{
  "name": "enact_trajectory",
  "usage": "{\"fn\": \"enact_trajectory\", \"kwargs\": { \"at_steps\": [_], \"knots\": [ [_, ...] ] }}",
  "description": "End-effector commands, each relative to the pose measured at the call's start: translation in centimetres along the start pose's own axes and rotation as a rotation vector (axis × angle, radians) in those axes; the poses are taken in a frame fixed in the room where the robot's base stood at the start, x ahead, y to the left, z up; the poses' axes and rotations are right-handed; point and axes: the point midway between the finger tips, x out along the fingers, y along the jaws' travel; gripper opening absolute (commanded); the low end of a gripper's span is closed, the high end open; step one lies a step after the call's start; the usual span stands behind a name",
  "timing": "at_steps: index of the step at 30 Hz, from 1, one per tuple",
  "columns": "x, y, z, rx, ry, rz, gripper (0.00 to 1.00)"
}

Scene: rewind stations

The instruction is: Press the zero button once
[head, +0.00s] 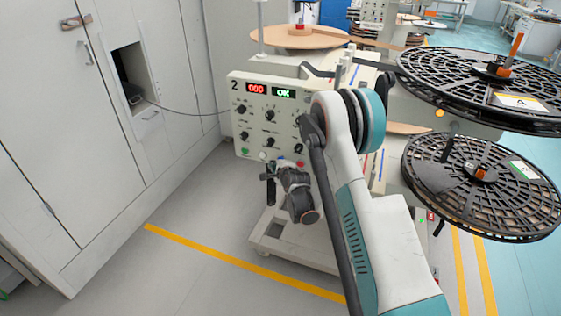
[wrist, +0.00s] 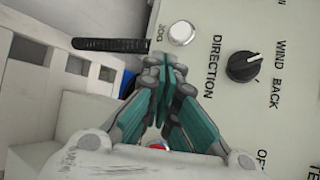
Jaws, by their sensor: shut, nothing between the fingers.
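The control panel (head: 272,118) of the station marked 2 faces me, with a red display reading 000 and a green one. Along its lower edge are a green button (head: 245,151), a white button (head: 262,156), a blue button (head: 284,160) and a red button (head: 300,164). No label reading zero is legible. My gripper (head: 269,168) is in front of that lower edge, near the white button. In the wrist view my gripper (wrist: 166,76) is shut and empty, close to a white button labelled JOG (wrist: 181,33). A blue patch (wrist: 127,82) is partly hidden beside the fingers.
A direction knob (wrist: 243,66) sits on the panel beside JOG. Large black reels (head: 480,85) (head: 480,185) stand to the right of my arm. White cabinets (head: 80,120) are at left. A yellow line (head: 230,257) crosses the open floor in front of the station.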

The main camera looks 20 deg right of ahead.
Motion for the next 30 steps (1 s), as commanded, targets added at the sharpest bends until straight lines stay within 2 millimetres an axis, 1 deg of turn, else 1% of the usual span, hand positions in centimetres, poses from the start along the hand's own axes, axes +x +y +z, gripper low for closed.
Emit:
{"fn": "enact_trajectory", "kwargs": {
  "at_steps": [18,30],
  "knots": [
    [-3.3,2.4,2.4,0.0,0.0,0.0,0.0],
    [-3.5,2.5,2.5,0.0,0.0,0.0,0.0]
  ]
}}
